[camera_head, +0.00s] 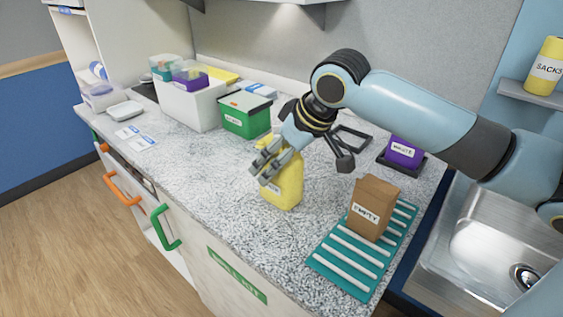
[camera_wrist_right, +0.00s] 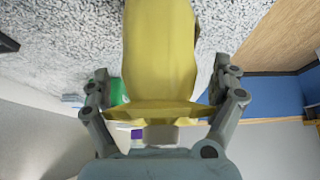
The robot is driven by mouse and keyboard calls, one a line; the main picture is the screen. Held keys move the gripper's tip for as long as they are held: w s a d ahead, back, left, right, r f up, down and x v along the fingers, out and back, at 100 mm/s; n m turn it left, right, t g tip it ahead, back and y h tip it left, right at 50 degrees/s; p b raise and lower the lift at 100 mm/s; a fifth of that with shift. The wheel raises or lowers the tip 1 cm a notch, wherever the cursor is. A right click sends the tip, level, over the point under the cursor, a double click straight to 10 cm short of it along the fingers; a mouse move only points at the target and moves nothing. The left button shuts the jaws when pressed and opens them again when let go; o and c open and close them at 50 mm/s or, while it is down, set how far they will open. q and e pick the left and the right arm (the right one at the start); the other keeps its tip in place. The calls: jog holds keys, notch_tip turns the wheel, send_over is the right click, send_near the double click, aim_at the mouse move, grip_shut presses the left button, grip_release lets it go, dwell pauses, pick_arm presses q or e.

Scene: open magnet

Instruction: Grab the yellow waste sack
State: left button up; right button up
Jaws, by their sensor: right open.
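The yellow waste sack (camera_head: 288,188), an upright yellow bag with a pale label, stands on the speckled counter in the middle of the head view. In the right wrist view the sack (camera_wrist_right: 160,50) fills the middle, between the two fingers. My right gripper (camera_head: 264,168) is at the upper left part of the sack, its fingers spread. In the right wrist view the right gripper (camera_wrist_right: 163,85) is open, with one finger on each side of the sack. I cannot tell whether they touch it. My left gripper is not in view.
A brown box labelled EMPTY (camera_head: 374,207) stands on a teal ribbed mat (camera_head: 335,277) to the right. A green box (camera_head: 246,120), a white bin (camera_head: 190,105) and a purple container (camera_head: 403,152) stand behind. A sink (camera_head: 490,250) is at right. The left front counter is mostly clear.

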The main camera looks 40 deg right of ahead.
jog(key=shift+c, duration=0.2)
jog(key=c, duration=1.5)
